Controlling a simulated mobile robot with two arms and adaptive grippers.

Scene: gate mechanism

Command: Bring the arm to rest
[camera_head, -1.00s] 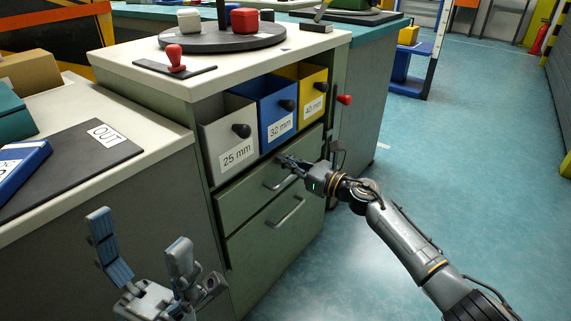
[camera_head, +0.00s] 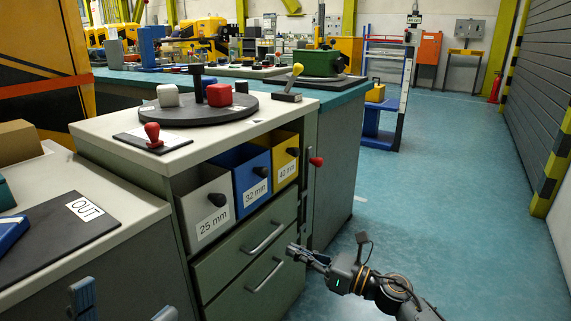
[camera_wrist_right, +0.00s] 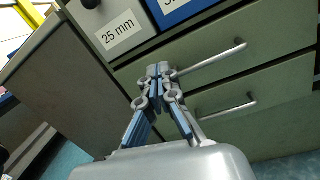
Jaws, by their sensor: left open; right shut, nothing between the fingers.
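My right gripper (camera_head: 291,248) is shut and empty in front of the cabinet's drawers, apart from the lower drawer handle (camera_head: 265,275) in the head view. In the right wrist view its fingers (camera_wrist_right: 160,68) are closed together, with the upper drawer handle (camera_wrist_right: 212,60) just beyond them; contact cannot be told there. The upper handle (camera_head: 263,238) is left of the gripper in the head view. My left gripper (camera_head: 124,302) is open at the bottom left edge, only its two fingertips showing; nothing shows between them.
Bins marked 25 mm (camera_head: 203,207), 32 mm (camera_head: 252,179) and 40 mm (camera_head: 286,159) sit above the drawers. A red knob (camera_head: 316,162) sticks out at the cabinet's right. A turntable (camera_head: 208,113) is on top. The floor (camera_head: 440,210) to the right is clear.

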